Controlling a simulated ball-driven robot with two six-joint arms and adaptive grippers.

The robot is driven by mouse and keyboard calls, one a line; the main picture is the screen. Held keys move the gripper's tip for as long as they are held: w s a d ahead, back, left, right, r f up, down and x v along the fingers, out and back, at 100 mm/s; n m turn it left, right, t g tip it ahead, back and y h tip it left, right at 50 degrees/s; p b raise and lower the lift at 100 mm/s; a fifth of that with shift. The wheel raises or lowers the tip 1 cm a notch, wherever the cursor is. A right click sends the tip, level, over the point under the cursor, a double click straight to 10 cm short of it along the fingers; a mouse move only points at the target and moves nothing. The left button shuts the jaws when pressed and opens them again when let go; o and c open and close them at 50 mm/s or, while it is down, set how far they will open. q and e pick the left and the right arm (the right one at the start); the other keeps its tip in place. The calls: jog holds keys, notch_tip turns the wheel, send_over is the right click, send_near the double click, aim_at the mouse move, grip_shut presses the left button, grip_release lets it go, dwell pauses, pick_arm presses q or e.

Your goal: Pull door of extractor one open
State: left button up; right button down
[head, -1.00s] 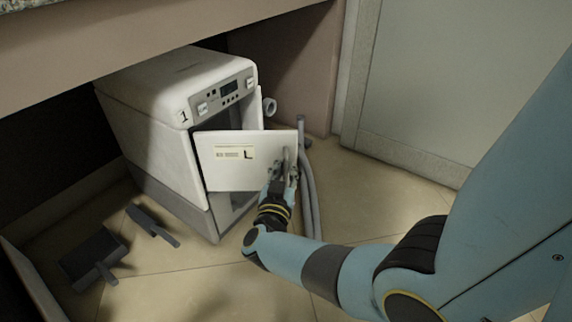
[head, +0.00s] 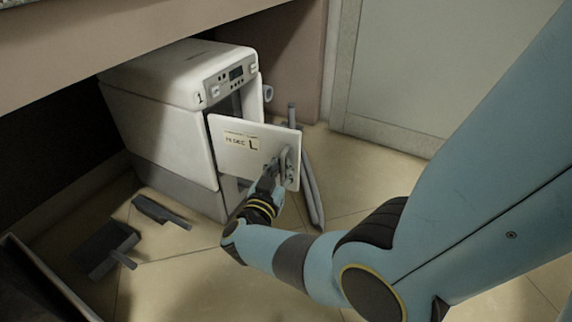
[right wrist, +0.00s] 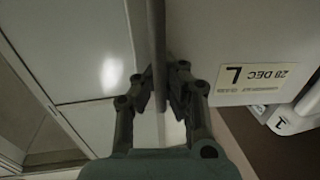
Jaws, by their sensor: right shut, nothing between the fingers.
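Extractor one (head: 160,130), a white and grey box marked 1, stands on the floor under the counter. Its white door (head: 232,155) stands open, swung outward, with a dark gap behind it. The door bears a date label and a grey handle (head: 288,165) near its right edge. My right gripper (head: 274,174) is at the handle. In the right wrist view its fingers (right wrist: 161,98) are close to the grey handle bar (right wrist: 159,50), beside the labelled door (right wrist: 235,45). It is shut with nothing held. My left gripper is out of view.
Two dark tools (head: 108,248) (head: 160,212) lie on the tiled floor at left. A dark open-topped item (head: 35,285) fills the lower left corner. A grey hose (head: 312,185) lies right of the door. A pale cabinet panel (head: 400,75) stands at right.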

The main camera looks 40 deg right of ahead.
jog(key=shift+s+a, duration=0.3)
jog(key=shift+a, duration=0.3)
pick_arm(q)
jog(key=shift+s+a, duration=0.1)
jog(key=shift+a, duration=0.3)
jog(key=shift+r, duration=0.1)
pick_arm(e)
jog(key=c, duration=1.4)
grip_release()
jog(key=shift+a, duration=0.15)
